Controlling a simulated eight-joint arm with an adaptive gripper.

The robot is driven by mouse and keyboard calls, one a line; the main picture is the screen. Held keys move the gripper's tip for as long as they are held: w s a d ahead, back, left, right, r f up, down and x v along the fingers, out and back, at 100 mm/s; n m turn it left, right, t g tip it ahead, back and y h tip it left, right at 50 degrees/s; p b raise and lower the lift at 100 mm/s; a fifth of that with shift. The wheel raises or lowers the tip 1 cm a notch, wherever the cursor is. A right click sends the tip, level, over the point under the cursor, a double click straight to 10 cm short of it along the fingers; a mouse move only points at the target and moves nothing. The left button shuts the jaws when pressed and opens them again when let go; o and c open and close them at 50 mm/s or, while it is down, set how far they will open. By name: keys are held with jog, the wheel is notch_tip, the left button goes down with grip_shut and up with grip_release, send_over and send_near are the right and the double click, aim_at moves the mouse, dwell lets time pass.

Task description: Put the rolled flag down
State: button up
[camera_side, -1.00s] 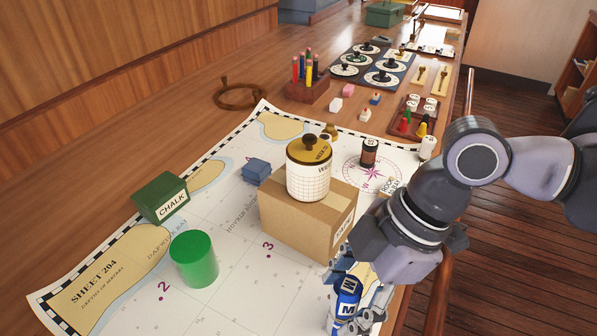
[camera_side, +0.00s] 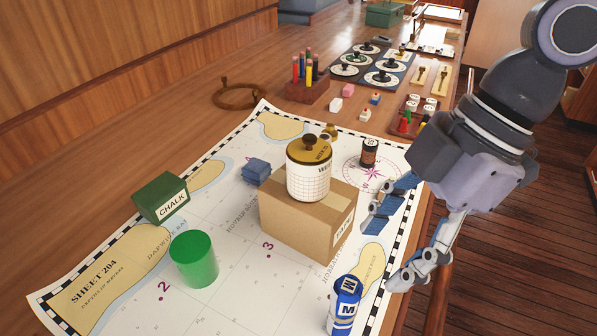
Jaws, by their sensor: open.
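The rolled flag is a blue cylinder marked M (camera_side: 343,309). It stands upright on the chart (camera_side: 215,295) near the front edge of the table, to the right of the number 3. My gripper (camera_side: 384,260) is open and empty, above and to the right of the flag and apart from it. Its fingers are spread beside the right side of the cardboard box (camera_side: 290,225).
A white jar with a gold lid (camera_side: 309,172) stands on the box. A green cylinder (camera_side: 194,260), a green chalk box (camera_side: 161,198) and a blue block (camera_side: 257,171) are on the chart. A dark cylinder (camera_side: 369,153) stands behind. The chart's front middle is clear.

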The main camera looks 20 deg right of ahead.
jog(key=w+d+f+m+t+h, duration=0.1)
jog(key=d+f+m, duration=0.3)
jog(key=d, duration=0.6)
jog(key=w+d+f+m+t+h, duration=0.2)
jog(key=w+d+f+m+t, duration=0.1)
jog(key=d+m, duration=0.4)
jog(key=w+d+f+m+t+h, duration=0.1)
jog(key=d+f+m, duration=0.4)
jog(key=d, duration=0.8)
jog(key=w+t, duration=0.1)
jog(key=w, duration=0.1)
jog(key=shift+w+d+f+m+t+h, duration=0.25)
jog(key=shift+w+f+m+t+h, duration=0.05)
jog(key=shift+w+f+m+t, duration=0.1)
